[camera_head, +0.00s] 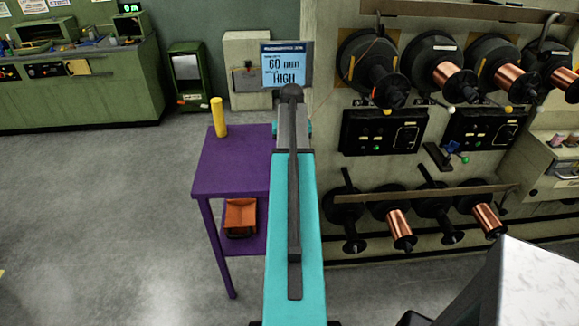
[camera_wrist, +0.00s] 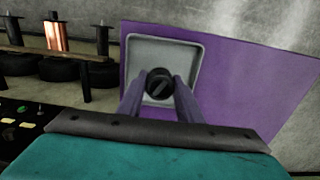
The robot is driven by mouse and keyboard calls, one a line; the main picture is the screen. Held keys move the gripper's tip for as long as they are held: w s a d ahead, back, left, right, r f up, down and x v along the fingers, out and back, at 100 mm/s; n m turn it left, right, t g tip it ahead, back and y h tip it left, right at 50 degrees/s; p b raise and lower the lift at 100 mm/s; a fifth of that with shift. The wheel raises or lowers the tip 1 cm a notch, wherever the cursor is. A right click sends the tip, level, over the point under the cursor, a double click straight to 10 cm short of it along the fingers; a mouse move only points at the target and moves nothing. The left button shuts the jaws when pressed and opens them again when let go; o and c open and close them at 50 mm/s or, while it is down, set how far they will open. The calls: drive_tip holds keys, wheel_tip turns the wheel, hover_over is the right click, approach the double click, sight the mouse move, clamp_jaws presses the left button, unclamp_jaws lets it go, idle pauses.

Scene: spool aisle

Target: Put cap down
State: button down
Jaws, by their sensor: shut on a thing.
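A round black cap (camera_wrist: 160,85) with a slotted face is held between the two fingers of my gripper (camera_wrist: 160,91) in the wrist view. The fingers are shut on its sides. Beyond the cap is a square grey tray (camera_wrist: 188,50) with a pale rim, on the purple table (camera_wrist: 235,85). The cap appears over the tray's inside; its height above the tray floor is hard to tell. In the head view the purple table (camera_head: 228,168) stands left of my teal arm, which hides the tray, cap and gripper.
A yellow cylinder (camera_head: 218,117) stands at the table's back left. An orange bin (camera_head: 240,217) sits on its lower shelf. A screen (camera_head: 286,66) reading "60 mm HIGH" is behind. A rack with copper spools (camera_head: 452,78) is at right. The floor at left is clear.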

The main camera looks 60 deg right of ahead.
idle(0.3)
drive_tip(key=shift+w+d, duration=0.35)
drive_tip(key=shift+f+b, duration=1.35)
drive_tip(key=shift+f, duration=0.45)
drive_tip(key=shift+a, duration=0.1)
drive_tip(key=c, duration=1.3)
unclamp_jaws()
drive_tip(key=shift+o, duration=0.2)
drive_tip(key=shift+r+p, duration=3.75)
drive_tip(key=shift+r, duration=2.3)
